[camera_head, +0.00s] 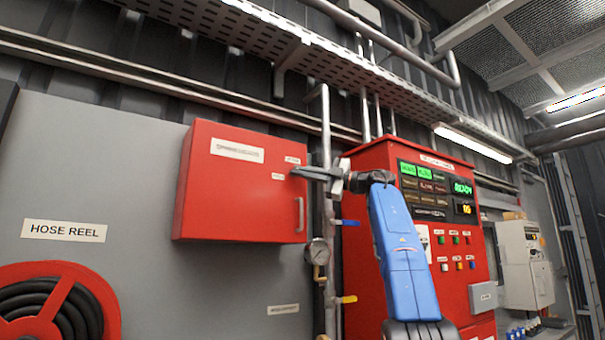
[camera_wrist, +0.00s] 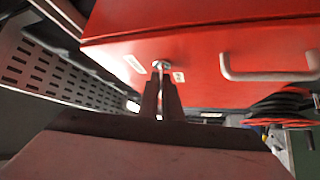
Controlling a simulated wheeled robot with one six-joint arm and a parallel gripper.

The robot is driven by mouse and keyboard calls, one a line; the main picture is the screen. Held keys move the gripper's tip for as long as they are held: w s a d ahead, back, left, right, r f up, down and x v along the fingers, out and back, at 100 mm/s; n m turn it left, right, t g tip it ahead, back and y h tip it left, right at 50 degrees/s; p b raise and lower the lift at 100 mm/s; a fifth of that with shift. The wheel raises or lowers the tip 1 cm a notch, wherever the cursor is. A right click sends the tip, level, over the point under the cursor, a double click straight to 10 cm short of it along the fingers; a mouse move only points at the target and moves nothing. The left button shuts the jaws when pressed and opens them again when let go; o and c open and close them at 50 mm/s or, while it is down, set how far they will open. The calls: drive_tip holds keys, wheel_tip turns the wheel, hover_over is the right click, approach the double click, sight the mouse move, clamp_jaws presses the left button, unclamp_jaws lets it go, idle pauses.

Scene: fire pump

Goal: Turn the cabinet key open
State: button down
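The red cabinet (camera_head: 235,200) hangs on the grey wall panel, its door flat and closed. It also shows across the top of the wrist view (camera_wrist: 200,60). The key's round metal lock (camera_wrist: 162,63) sits on the door between two small white labels. A thin pale strip, seemingly the key (camera_wrist: 160,85), runs from the lock between my fingers. My gripper (camera_wrist: 161,90) has its narrow fingers close together on either side of it. In the head view my gripper (camera_head: 302,172) reaches the door's right side, above the handle; its fingertips hide the key there.
The cabinet's metal handle (camera_head: 300,213) stands out below my gripper. A vertical pipe with a pressure gauge (camera_head: 318,252) runs just right of the cabinet. A red control panel (camera_head: 380,240) stands behind my arm. A hose reel (camera_head: 60,305) is at lower left.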

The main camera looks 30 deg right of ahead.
drive_tip(key=c, duration=2)
unclamp_jaws()
drive_tip(key=v, duration=1.7)
drive_tip(key=shift+s+d+f, duration=0.1)
drive_tip(key=shift+f, duration=0.1)
